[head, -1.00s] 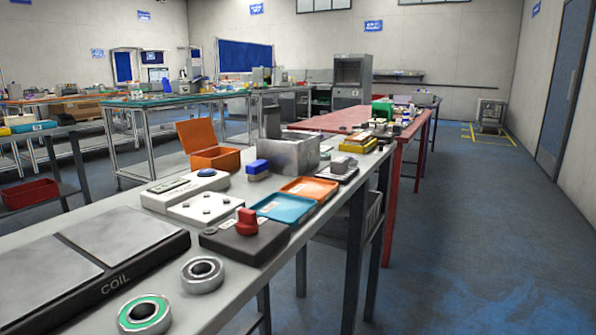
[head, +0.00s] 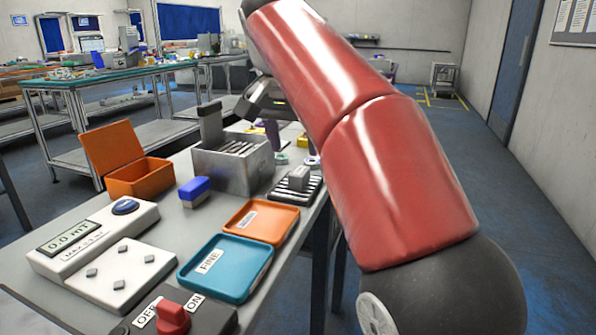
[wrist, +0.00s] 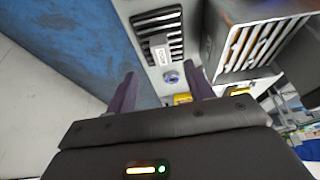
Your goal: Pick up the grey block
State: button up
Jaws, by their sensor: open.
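The grey block (head: 299,177) sits on a black ribbed base near the right edge of the bench, in the head view. In the wrist view the grey block (wrist: 161,53), with a pale label, lies on the ribbed base ahead of my fingers. My gripper (wrist: 162,82) is open, with nothing between its two dark fingers. It is apart from the block. In the head view my red arm hides part of the bench, and the gripper shows only partly behind it.
A grey metal bin (head: 232,165) with upright plates stands left of the ribbed base (head: 290,192). An orange tray (head: 262,222), a teal tray (head: 226,268), a blue-topped block (head: 195,190) and an open orange box (head: 138,178) are nearby. The bench edge and open floor lie to the right.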

aim_at(299, 171)
jog(key=shift+w+a+f, duration=0.2)
jog(key=shift+a+f, duration=0.1)
jog(key=shift+f, duration=0.05)
jog(key=x, duration=0.6)
jog(key=shift+w+d+f, duration=0.15)
jog(key=shift+w+d, duration=0.1)
jog(key=shift+d, duration=0.1)
jog(key=shift+c, duration=0.2)
jog(key=c, duration=1.1)
